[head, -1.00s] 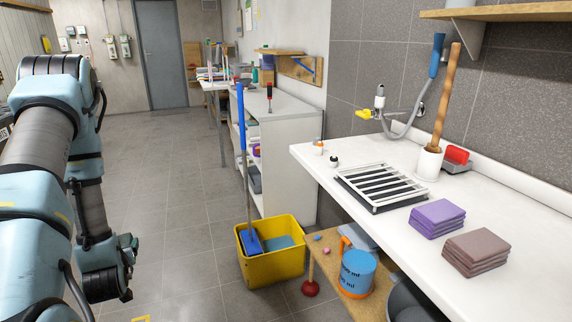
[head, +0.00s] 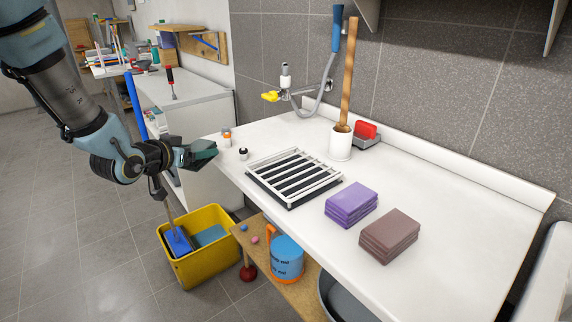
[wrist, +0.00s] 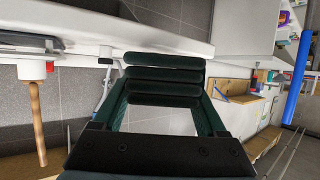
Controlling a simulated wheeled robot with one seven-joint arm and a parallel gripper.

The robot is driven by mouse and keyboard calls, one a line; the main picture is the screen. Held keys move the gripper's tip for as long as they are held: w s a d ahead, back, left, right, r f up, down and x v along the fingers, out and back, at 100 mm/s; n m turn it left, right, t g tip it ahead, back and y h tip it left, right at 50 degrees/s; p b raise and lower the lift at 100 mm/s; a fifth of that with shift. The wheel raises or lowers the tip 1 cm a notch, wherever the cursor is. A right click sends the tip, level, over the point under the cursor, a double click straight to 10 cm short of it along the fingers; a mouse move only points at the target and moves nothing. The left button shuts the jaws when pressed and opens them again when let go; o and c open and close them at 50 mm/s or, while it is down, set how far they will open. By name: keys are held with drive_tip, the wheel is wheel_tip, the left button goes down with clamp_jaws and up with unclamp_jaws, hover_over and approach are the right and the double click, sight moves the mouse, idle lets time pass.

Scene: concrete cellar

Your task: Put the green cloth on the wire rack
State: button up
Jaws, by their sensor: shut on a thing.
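The green cloth (head: 201,151) is a dark green folded stack. My gripper (head: 185,157) is shut on it and holds it in the air, left of the counter's front edge. In the wrist view the layered cloth (wrist: 163,77) lies between the two fingers of my gripper (wrist: 162,98). The wire rack (head: 293,176) is a white barred frame over a dark base, lying flat on the white counter. Its top is empty. The cloth is apart from the rack, to its left and higher up.
On the white counter (head: 420,195), a purple cloth stack (head: 351,204) and a brown cloth stack (head: 389,236) lie right of the rack. A white holder (head: 341,143) with a wooden handle stands behind. A yellow bucket (head: 197,262) is on the floor.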

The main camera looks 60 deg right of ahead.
drive_tip(key=s+d+r+m+g, duration=0.1)
drive_tip(key=s+d+r, duration=0.1)
drive_tip(key=s, duration=0.2)
drive_tip(key=s+d+r+m+g, duration=0.1)
drive_tip(key=s+d+r+g, duration=0.1)
drive_tip(key=s, duration=0.2)
drive_tip(key=s+d+r+m+g, duration=0.1)
drive_tip(key=s+d+r, duration=0.1)
drive_tip(key=s, duration=0.2)
drive_tip(key=shift+s+d+r+m+h+p, duration=0.3)
drive_tip(key=shift+s+d+r+m+p, duration=0.05)
drive_tip(key=shift+r+m+p, duration=0.05)
drive_tip(key=s+d+r+m+g, duration=0.2)
drive_tip(key=s+r+g, duration=0.15)
drive_tip(key=s, duration=0.55)
hover_over(294, 167)
wheel_tip(294, 167, down, 4)
drive_tip(key=shift+s+r+m+y+p, duration=0.1)
drive_tip(key=shift+m+y+p, duration=0.2)
drive_tip(key=shift+y+p, duration=0.1)
drive_tip(key=shift+f+p, duration=0.35)
drive_tip(key=shift+f, duration=2.2)
drive_tip(key=shift+f, duration=0.1)
drive_tip(key=shift+f, duration=0.15)
drive_tip(key=o, duration=1.3)
drive_tip(key=shift+c, duration=0.2)
drive_tip(key=shift+r, duration=0.2)
